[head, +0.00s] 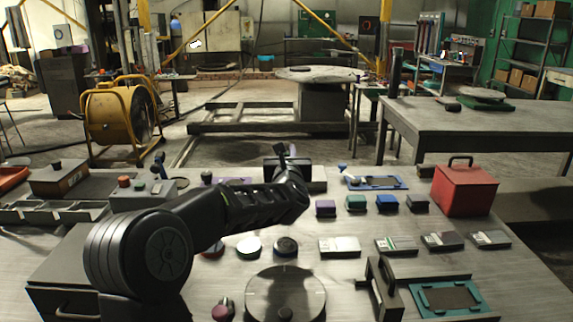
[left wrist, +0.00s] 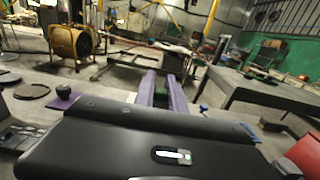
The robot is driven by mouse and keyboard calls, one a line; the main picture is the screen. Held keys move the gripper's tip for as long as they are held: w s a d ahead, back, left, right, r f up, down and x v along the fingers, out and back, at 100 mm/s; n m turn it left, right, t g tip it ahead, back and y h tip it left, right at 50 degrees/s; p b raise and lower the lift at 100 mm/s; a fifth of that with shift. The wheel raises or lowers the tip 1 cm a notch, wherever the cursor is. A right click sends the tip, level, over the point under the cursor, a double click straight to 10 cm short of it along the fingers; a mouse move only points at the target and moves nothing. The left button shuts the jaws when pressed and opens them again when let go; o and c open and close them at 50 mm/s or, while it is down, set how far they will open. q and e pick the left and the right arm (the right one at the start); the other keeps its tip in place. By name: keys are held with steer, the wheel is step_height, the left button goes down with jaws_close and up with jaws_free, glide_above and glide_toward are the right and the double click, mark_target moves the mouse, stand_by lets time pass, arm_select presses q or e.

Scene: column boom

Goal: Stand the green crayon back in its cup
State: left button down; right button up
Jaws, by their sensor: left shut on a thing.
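My left gripper (head: 287,150) is at the back edge of the workbench, at the end of the black arm that reaches in from the left. Its two fingers point away from me in the left wrist view (left wrist: 163,88), with a narrow gap between them. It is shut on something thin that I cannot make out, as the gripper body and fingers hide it. I cannot make out a green crayon or its cup in either view. My right gripper is not in view.
The workbench holds a red box (head: 466,190), a blue tray (head: 400,183), several small coloured blocks, a round plate (head: 262,292) and a teal frame (head: 419,300). Grey bins (head: 40,215) stand at the left. A yellow fan (head: 105,122) stands beyond.

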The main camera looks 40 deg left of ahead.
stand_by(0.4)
arm_select(q)
step_height(320, 180, down, 9)
steer(key=b, duration=0.7)
steer(key=shift+b, duration=0.3)
stand_by(0.4)
steer(key=c, duration=1.3)
jaws_free()
steer(key=shift+s+d, duration=0.1)
steer(key=b+v, duration=0.1)
steer(key=v, duration=0.6)
steer(key=shift+s+d, duration=0.15)
steer(key=shift+s, duration=0.1)
